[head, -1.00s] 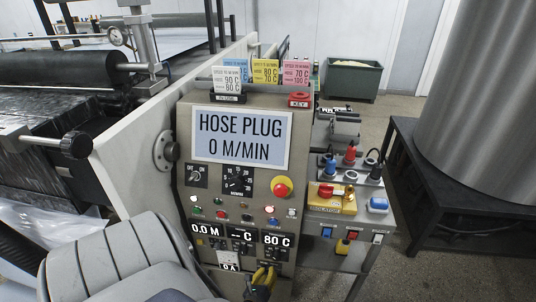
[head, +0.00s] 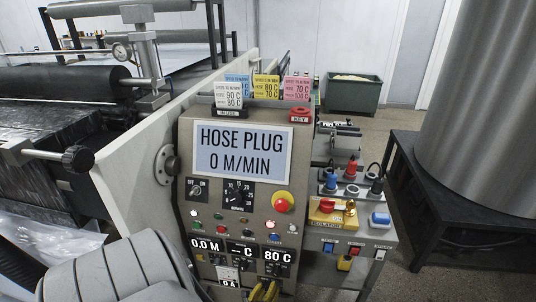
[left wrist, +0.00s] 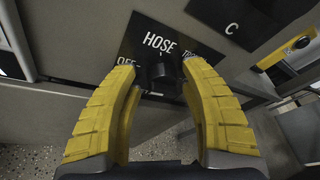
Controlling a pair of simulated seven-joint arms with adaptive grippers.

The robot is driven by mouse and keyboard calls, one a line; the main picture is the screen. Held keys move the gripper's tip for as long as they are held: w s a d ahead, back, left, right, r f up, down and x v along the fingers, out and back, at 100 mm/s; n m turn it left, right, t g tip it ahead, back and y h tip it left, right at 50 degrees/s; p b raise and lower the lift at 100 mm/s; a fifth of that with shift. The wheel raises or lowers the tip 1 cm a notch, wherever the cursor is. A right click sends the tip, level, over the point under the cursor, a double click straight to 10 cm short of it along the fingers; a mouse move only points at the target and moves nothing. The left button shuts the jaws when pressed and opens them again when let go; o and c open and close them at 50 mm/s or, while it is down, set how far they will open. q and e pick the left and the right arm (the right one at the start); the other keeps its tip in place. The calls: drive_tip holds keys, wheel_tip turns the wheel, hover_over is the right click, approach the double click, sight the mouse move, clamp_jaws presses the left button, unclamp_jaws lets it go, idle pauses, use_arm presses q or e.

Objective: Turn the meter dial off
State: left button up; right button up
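A black dial knob (left wrist: 162,75) with a black plate lettered "OFF", "HOSE" and a partly covered "TRO..." shows in the left wrist view. The word "HOSE" stands above the knob and "OFF" to its left. My left gripper (left wrist: 162,72) has its yellow fingers spread on both sides of the knob. I cannot tell whether either fingertip touches it. In the head view my left gripper (head: 263,291) is at the bottom edge, in front of the lower control panel (head: 187,225), and the knob is not visible there. My right gripper is not in view.
A sign (head: 241,150) reading "HOSE PLUG 0 M/MIN" is on the panel's upper part. Below it are an on/off switch (head: 197,190), a speed dial (head: 238,195) and a red stop button (head: 283,202). A side console (head: 350,245) and a large metal cylinder (head: 490,110) stand right.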

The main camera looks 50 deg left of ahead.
use_arm(q)
drive_tip(key=shift+o, duration=0.6)
drive_tip(key=shift+d, duration=0.15)
drive_tip(key=shift+s+d, duration=0.15)
drive_tip(key=shift+s, duration=0.05)
drive_tip(key=v, duration=1.1)
drive_tip(key=shift+s, duration=0.25)
drive_tip(key=shift+r, duration=0.1)
